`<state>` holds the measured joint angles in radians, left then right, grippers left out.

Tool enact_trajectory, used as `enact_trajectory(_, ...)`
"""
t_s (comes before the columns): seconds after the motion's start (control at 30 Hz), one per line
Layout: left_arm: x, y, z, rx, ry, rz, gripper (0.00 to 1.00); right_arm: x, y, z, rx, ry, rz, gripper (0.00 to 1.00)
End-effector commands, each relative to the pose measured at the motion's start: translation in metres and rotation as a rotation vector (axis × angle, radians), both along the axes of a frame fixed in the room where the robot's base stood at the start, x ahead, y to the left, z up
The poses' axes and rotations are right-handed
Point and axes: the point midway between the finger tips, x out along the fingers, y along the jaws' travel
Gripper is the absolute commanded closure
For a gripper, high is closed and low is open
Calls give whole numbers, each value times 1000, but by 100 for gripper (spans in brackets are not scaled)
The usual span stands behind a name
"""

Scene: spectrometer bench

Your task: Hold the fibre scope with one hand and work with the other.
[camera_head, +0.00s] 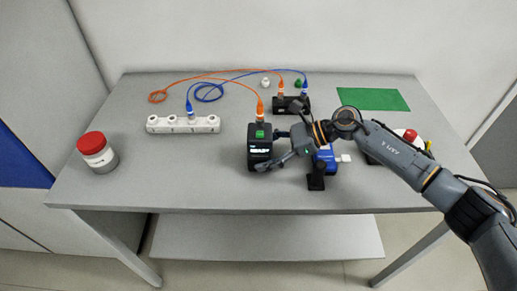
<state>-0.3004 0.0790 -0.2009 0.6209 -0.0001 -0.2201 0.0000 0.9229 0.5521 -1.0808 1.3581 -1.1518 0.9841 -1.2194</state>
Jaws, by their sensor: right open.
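My right gripper (280,143) is open, over the middle of the bench. One finger crosses in front of a black box (258,135) with a green button and a small display; I cannot tell whether they touch. An orange plug stands in the top of this box. A blue device (330,165) with a white tip lies just right of the gripper, partly hidden by it; it may be the fibre scope, but I cannot tell. A black upright piece (316,181) stands in front of it. My left gripper is out of view.
A white strip (182,124) with several ports holds a blue plug. Orange and blue cables run to a black module (291,104) behind. A green mat (373,99) lies back right. The grey bench (200,185) is clear at front left.

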Motion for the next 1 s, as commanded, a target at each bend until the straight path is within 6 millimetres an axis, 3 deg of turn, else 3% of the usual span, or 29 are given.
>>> enact_trajectory(0.33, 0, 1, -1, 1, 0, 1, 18, 0, 3, 0, 0, -1, 0, 28)
enact_trajectory(0.47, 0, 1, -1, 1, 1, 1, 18, 0, 2, 0, 0, -1, 0, 54)
enact_trajectory(0.57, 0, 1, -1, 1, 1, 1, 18, 0, 2, 0, 0, -1, 0, 54)
enact_trajectory(0.9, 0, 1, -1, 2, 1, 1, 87, 0, 2, -1, 0, -1, 0, 54)
enact_trajectory(0.97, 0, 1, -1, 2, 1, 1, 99, 0, 2, 0, 0, -1, 0, 54)
enact_trajectory(1.0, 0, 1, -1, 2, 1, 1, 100, 0, 2, 0, 0, -1, 0, 54)
